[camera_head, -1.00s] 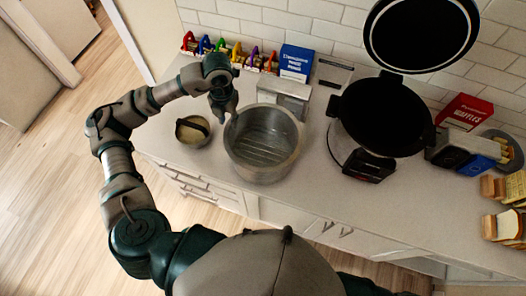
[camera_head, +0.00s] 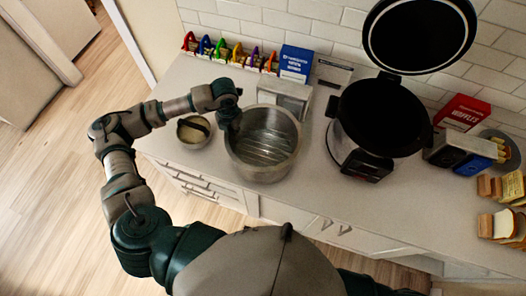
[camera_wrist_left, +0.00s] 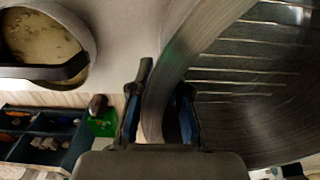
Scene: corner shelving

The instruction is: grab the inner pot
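The inner pot is a large, open, empty metal pot (camera_head: 268,150) on the counter, in the middle of the head view. Ridged lines mark its inside; in the left wrist view its curved wall and interior (camera_wrist_left: 245,75) fill the right side. My left gripper (camera_head: 233,122) is at the pot's left rim, pointing down. In the left wrist view its two fingers (camera_wrist_left: 163,105) stand apart with the pot's wall between them, one finger outside and one inside. I cannot tell whether either finger touches the wall. My right gripper is not in view.
A small bowl with a dark handle (camera_head: 193,134) stands just left of the pot. A black cooker (camera_head: 380,120) with its lid (camera_head: 420,35) raised stands to the right. Colourful bag clips (camera_head: 237,55) and a blue box (camera_head: 296,63) line the wall. The front counter is clear.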

